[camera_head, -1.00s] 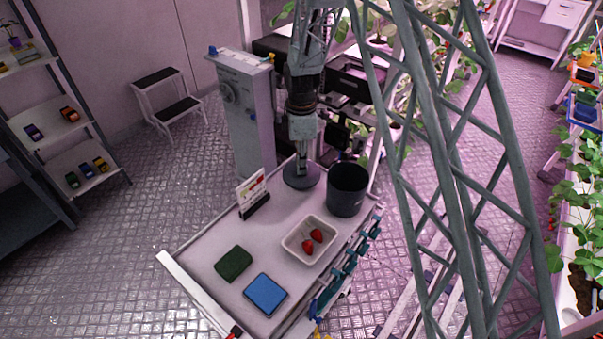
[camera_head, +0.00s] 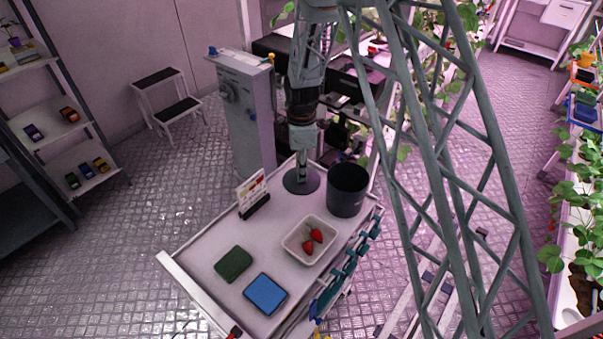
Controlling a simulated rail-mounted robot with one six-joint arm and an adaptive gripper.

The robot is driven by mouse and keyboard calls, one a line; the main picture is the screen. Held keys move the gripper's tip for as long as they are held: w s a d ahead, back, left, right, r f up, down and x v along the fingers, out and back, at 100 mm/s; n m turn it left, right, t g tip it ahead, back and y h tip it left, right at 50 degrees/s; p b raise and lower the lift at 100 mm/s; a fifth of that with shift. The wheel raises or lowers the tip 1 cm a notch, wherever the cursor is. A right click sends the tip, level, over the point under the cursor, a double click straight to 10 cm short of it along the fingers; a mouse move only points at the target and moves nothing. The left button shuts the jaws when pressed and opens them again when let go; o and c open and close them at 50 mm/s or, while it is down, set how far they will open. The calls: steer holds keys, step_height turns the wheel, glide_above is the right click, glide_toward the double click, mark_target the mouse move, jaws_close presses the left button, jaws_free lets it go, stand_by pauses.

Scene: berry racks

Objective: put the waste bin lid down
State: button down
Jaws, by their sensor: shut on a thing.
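The waste bin lid (camera_head: 300,183) is a dark grey disc. It is level at the back of the white cart top, left of the bin. It lies on the surface or very close above it; I cannot tell which. My gripper (camera_head: 301,169) points straight down over the middle of the lid and is shut on it, with the fingertips small in this view. The dark waste bin (camera_head: 347,193) stands upright and open on the cart (camera_head: 205,247), just right of the lid.
A white tray (camera_head: 289,247) with red strawberries (camera_head: 312,240) is in front of the bin. A small sign (camera_head: 253,195) stands left of the lid. A green block (camera_head: 233,263) and a blue block (camera_head: 266,293) lie near the front. A grey cabinet (camera_head: 247,115) stands behind.

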steer(key=shift+f, duration=0.15)
steer(key=c, duration=2.6)
jaws_free()
steer(key=shift+r, duration=0.2)
step_height(320, 180, up, 12)
steer(key=shift+p, duration=0.35)
steer(key=shift+r, duration=0.1)
